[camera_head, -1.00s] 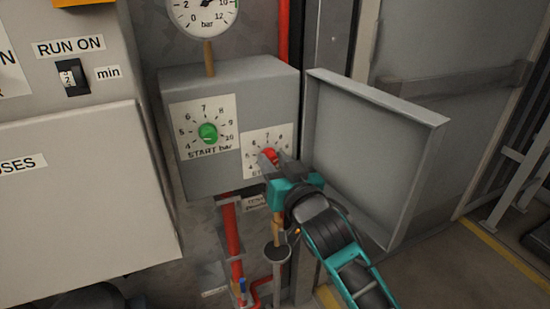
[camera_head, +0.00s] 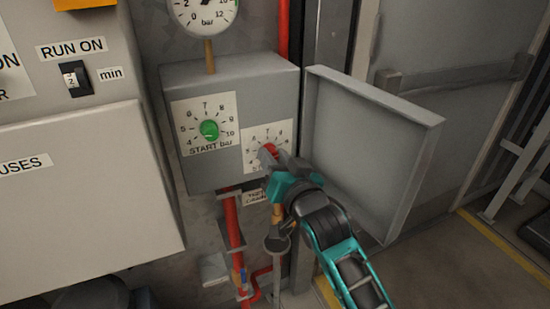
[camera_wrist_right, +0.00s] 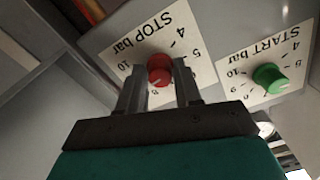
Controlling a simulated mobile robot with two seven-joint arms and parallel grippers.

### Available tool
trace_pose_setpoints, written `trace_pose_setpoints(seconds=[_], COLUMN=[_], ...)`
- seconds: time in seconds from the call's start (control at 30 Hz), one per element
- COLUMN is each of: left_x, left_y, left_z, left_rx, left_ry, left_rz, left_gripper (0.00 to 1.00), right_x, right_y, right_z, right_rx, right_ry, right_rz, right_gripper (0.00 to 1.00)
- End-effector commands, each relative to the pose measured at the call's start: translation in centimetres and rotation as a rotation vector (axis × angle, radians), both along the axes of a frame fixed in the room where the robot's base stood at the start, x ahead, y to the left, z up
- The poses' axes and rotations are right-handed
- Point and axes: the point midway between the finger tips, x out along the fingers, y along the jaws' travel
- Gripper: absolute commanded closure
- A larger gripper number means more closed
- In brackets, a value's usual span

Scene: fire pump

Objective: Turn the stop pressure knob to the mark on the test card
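The stop pressure knob (camera_head: 270,150) is red and sits on a white STOP bar dial plate (camera_head: 284,129), low on the right of the grey box's front. The right wrist view shows the knob (camera_wrist_right: 160,70) between the two fingers of my right gripper (camera_wrist_right: 159,80), with hardly any gap on either side. A pale pointer line on it faces the scale near the 8. My right gripper (camera_head: 276,157) reaches in from the lower right in the head view and hides part of the dial. A small white card (camera_head: 255,197) hangs below the box; its writing is unreadable. My left gripper is out of view.
The green START bar knob (camera_head: 209,130) is left of the STOP dial. The box's open cover (camera_head: 370,150) stands close to my right arm. A gauge (camera_head: 204,12) is above; red pipes (camera_head: 233,225) and a valve (camera_head: 278,243) are below. Free floor lies at the right.

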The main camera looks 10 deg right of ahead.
Motion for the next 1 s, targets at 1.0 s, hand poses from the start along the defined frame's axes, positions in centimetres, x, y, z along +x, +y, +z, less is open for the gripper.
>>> trace_pose_setpoints(seconds=[1.0], left_x=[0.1], left_y=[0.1], left_z=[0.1], left_rx=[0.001], left_ry=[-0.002], left_rz=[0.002], left_gripper=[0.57], right_x=[-8.1], right_y=[-1.6], right_z=[-0.1], right_rx=[-0.002], right_ry=[0.003], right_rz=[0.0], right_gripper=[0.42])
